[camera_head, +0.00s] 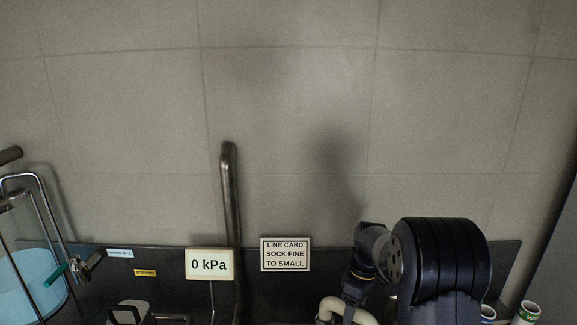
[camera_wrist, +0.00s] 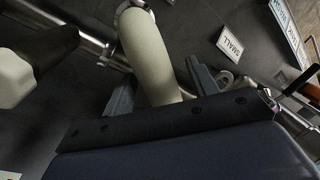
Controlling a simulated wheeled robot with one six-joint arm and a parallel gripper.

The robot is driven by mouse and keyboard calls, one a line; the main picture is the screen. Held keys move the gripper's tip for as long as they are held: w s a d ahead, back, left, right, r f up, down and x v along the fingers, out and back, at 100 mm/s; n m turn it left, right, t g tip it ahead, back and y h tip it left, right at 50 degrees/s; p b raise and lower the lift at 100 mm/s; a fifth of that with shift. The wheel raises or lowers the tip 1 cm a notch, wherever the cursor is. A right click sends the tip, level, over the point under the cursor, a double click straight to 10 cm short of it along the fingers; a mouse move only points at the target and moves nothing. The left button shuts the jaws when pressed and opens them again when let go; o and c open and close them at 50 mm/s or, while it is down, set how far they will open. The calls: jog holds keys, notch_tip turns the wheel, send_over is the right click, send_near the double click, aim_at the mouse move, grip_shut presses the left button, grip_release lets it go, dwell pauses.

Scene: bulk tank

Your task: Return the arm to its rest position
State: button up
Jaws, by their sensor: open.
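My arm reaches in from the lower right of the head view, with my gripper (camera_head: 352,292) low in front of the dark panel. A cream curved tube (camera_head: 361,307) shows right at the gripper. In the wrist view, the two grey fingers of my gripper (camera_wrist: 162,88) stand apart. The cream tube (camera_wrist: 145,50) passes between them. I see a gap beside the fingers, but cannot tell whether either touches the tube. The fingertips are partly hidden in the head view.
A vertical metal pipe (camera_head: 231,195) rises left of centre. A "0 kPa" sign (camera_head: 209,265) and a "LINE CARD SOCK FINE TO SMALL" sign (camera_head: 285,254) stand at the panel. A clear vessel with blue contents (camera_head: 30,285) is far left. The tiled wall above is clear.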

dwell(0.4)
jog(key=shift+w+d, duration=0.1)
jog(key=shift+w, duration=0.1)
jog(key=shift+w+r, duration=0.1)
jog(key=shift+r, duration=0.25)
notch_tip(320, 180, up, 10)
jog(key=w+d, duration=0.1)
jog(key=w, duration=0.1)
jog(key=f, duration=0.3)
jog(key=s+f, duration=0.1)
jog(key=f, duration=0.3)
jog(key=s+a+f, duration=0.1)
jog(key=f, duration=0.2)
jog(key=shift+s+f, duration=0.15)
jog(key=shift+f, duration=0.1)
jog(key=shift+s+a+f, duration=0.1)
jog(key=shift+s+f, duration=0.05)
jog(key=shift+s+a+m, duration=0.2)
jog(key=shift+m, duration=0.3)
jog(key=shift+s, duration=0.1)
